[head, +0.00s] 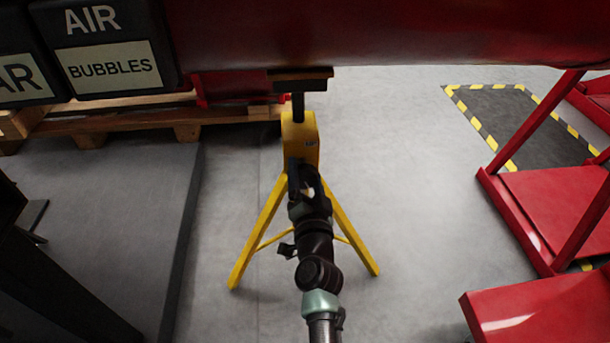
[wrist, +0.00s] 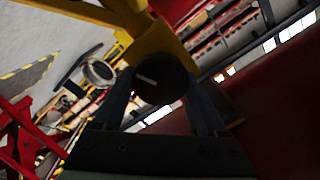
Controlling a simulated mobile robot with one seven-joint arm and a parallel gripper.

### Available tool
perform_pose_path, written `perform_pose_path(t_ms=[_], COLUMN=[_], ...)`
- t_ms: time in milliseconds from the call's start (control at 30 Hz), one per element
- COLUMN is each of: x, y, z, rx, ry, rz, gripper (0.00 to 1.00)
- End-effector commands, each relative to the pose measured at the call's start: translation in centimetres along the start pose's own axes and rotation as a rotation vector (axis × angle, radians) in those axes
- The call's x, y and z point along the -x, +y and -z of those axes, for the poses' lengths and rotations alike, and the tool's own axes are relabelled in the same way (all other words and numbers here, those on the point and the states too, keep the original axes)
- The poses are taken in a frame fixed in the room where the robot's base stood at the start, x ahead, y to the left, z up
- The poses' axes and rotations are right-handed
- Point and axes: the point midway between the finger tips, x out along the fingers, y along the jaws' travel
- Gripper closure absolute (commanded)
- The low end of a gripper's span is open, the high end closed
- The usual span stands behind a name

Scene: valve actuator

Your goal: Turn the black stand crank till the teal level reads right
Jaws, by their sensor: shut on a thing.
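The yellow stand (head: 300,140) stands upright on spread legs under a large red body, with a dark plate on its post. Its yellow body also shows at the top of the wrist view (wrist: 160,45). My gripper (head: 303,178) is at the front of the stand, and my arm hides much of the crank side. In the wrist view my gripper (wrist: 163,95) has its two dark fingers on either side of a dark round part, which I take as the black crank (wrist: 158,76), and is shut on it. I cannot make out the teal level in either view.
The red body (head: 420,35) hangs low across the top. A wooden pallet (head: 150,122) lies behind left, and red steps (head: 545,200) stand at right. A dark floor patch with yellow-black edging (head: 510,125) lies behind them. Grey floor beside the stand is clear.

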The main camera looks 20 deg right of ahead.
Motion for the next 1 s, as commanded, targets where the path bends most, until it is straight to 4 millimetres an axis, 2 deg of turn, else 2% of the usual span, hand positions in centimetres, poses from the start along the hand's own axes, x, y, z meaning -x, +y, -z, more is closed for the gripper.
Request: perform_pose_path(t_ms=[200,500,1000], x=[0.05,0.05,0.06], y=[0.17,0.23,0.29], z=[-0.07,-0.12,-0.12], rx=[-0.177,-0.337,-0.398], ry=[0.0,-0.001,-0.001], rz=[-0.001,-0.001,-0.002], gripper=[0.81,0.81,0.81])
